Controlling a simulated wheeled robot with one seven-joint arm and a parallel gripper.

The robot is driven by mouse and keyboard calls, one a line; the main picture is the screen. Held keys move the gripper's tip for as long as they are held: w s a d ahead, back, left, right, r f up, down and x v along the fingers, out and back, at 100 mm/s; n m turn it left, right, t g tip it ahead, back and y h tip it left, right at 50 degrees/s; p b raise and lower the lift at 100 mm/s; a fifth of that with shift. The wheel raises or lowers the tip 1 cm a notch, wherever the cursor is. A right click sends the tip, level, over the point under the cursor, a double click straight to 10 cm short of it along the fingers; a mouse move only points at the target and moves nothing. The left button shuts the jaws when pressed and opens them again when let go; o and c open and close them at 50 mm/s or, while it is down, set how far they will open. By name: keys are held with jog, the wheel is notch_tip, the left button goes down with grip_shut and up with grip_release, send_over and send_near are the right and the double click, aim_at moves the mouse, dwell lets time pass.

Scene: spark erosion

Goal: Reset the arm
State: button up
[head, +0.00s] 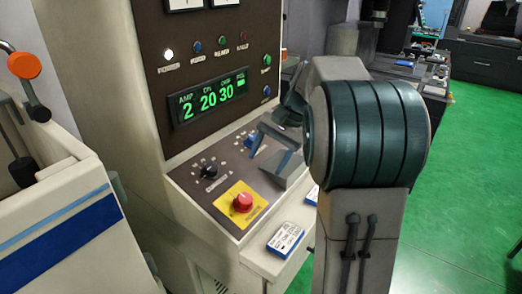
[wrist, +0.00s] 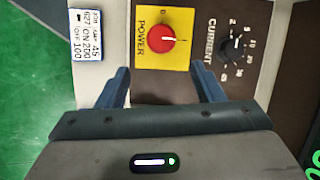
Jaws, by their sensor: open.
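My arm rises at the right of the head view, and my gripper (head: 268,148) hangs over the sloping control panel of the machine. In the wrist view my gripper (wrist: 160,88) is open, with its two dark fingers apart and nothing between them. Beyond the fingertips is the red power switch (wrist: 162,38) on its yellow plate. The black current knob (wrist: 235,45) is to its right. The red switch (head: 242,202) and the black knob (head: 209,172) also show in the head view, below and left of my gripper. Contact between fingers and panel cannot be told.
A lit display (head: 208,101) reads 2, 20, 30 under a row of lamps. A white-and-blue card (head: 286,238) lies on the ledge by the panel. A cream housing with a blue stripe (head: 55,240) stands at left. Green floor (head: 470,190) is open at right.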

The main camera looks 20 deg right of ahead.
jog(key=s+a+f+n+t+h, duration=0.1)
jog(key=s+a+f+n, duration=0.1)
jog(key=s, duration=0.5)
jog(key=s+a+f+n+t+h, duration=0.1)
jog(key=s+a+f+n+h, duration=0.1)
jog(key=s, duration=0.5)
jog(key=s+a+f+n+t+h, duration=0.1)
jog(key=s+a+f+n+h, duration=0.1)
jog(key=s+n, duration=0.2)
jog(key=s, duration=0.3)
jog(key=shift+a+f, duration=0.15)
jog(key=shift+f, duration=0.15)
